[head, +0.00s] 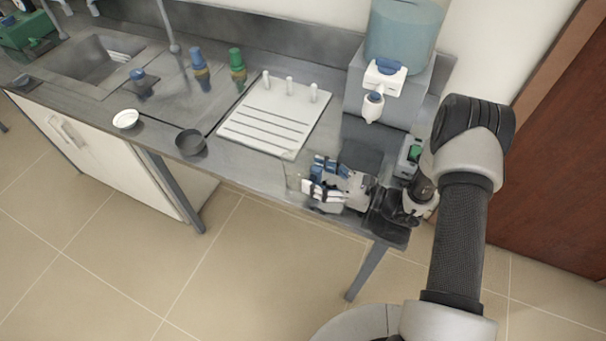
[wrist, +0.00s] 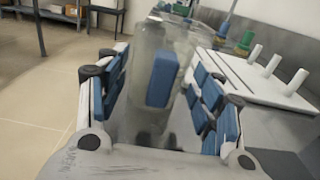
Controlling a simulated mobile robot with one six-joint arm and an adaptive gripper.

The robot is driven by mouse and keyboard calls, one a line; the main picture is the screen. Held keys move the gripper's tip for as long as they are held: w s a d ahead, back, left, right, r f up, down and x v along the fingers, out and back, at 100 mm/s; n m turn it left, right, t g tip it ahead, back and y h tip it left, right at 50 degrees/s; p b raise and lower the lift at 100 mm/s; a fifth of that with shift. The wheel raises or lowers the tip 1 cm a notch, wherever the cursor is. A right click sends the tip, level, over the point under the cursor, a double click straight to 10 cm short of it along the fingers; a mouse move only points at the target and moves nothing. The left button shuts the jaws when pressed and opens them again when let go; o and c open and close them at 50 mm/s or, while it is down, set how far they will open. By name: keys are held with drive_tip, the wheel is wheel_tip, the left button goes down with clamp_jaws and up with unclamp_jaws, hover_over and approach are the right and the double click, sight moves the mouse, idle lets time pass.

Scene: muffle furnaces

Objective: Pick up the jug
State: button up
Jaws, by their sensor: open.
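The jug (wrist: 150,50) is a clear, see-through vessel standing upright at the counter's front edge. In the wrist view it is between the fingers of my gripper (wrist: 163,72). A blue rectangle shows on or through its wall; I cannot tell which. My gripper is open, with blue-padded fingers on both sides of the jug. In the head view my gripper (head: 318,182) reaches left, low over the counter, and only a faint outline of the jug (head: 293,177) shows beyond the fingertips. The jug's base is mostly hidden by my gripper.
A white pegged draining board (head: 270,112) lies just behind the jug. A water dispenser (head: 385,90) stands behind my wrist. The counter's front edge is close, with open floor beyond.

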clamp_jaws()
idle(0.8)
